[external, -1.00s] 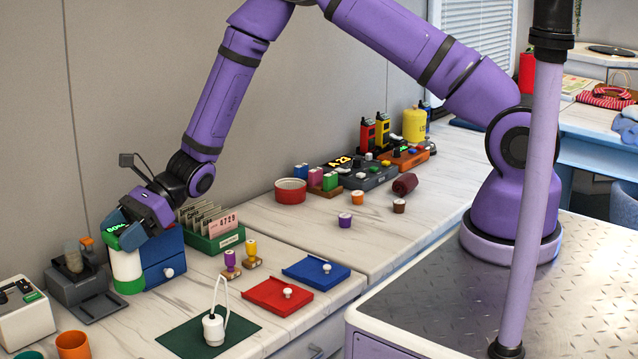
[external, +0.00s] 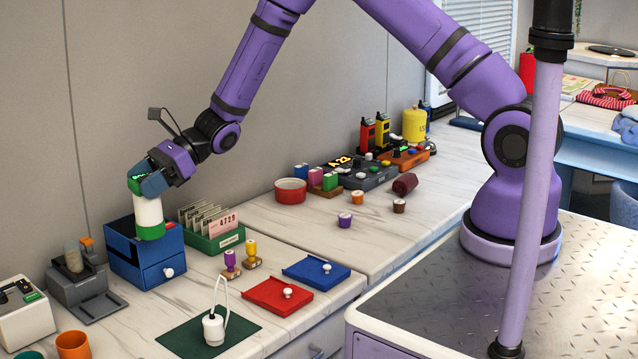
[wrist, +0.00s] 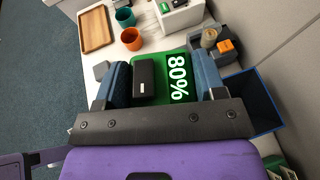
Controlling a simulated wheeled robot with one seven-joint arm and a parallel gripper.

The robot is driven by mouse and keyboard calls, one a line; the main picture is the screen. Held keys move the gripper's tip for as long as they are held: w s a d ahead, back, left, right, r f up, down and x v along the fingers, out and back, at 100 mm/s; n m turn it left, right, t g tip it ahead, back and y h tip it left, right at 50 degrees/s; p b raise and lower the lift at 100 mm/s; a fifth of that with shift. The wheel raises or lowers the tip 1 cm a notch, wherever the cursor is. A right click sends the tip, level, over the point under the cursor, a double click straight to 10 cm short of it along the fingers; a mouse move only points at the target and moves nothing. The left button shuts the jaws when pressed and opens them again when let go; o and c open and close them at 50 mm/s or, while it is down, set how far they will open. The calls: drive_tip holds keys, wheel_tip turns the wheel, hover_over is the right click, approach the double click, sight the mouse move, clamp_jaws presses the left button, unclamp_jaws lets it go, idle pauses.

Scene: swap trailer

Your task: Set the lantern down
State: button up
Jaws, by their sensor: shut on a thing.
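The lantern (external: 149,213) has a white body, a green base and a green top. Its top (wrist: 160,68) shows in the wrist view with a lit "80%" panel and a black block. My gripper (external: 149,184) is shut on the lantern's top, with one blue finger on each side of it in the wrist view (wrist: 162,82). The lantern hangs upright below my gripper. Its green base overlaps the open-topped blue drawer box (external: 160,272) in the external view. I cannot tell if the base touches the box.
A grey device (external: 75,280) stands left of the blue box, and a green card rack (external: 215,240) stands right of it. Two stamps (external: 231,265) and red (external: 277,297) and blue (external: 316,272) trays lie in front. Bare counter (external: 195,285) shows between box and green mat (external: 180,342).

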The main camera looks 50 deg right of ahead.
drive_tip(key=w+d+m+t+h, duration=0.2)
drive_tip(key=w+d+m+t, duration=0.1)
drive_tip(key=d, duration=1.5)
drive_tip(key=w+d+m+t+h, duration=0.1)
drive_tip(key=w+d+m+t, duration=0.25)
drive_tip(key=d, duration=1.35)
drive_tip(key=s+d+m+t+h, duration=0.1)
drive_tip(key=s+d+m+h, duration=0.15)
drive_tip(key=d, duration=0.85)
drive_tip(key=s+d+m+t+h, duration=0.1)
drive_tip(key=s+d, duration=0.3)
drive_tip(key=d, duration=0.8)
drive_tip(key=s+d+m+t+h, duration=0.2)
drive_tip(key=s+d+m+h, duration=0.4)
drive_tip(key=s+d, duration=1.65)
wheel_tip(320, 180, down, 10)
drive_tip(key=w+d, duration=0.2)
drive_tip(key=w+d+f, duration=0.4)
drive_tip(key=w+d, duration=0.6)
drive_tip(key=w, duration=0.2)
drive_tip(key=shift+f+n, duration=0.3)
drive_tip(key=shift+n, duration=0.1)
drive_tip(key=shift+a+h, duration=0.1)
drive_tip(key=shift+h, duration=0.15)
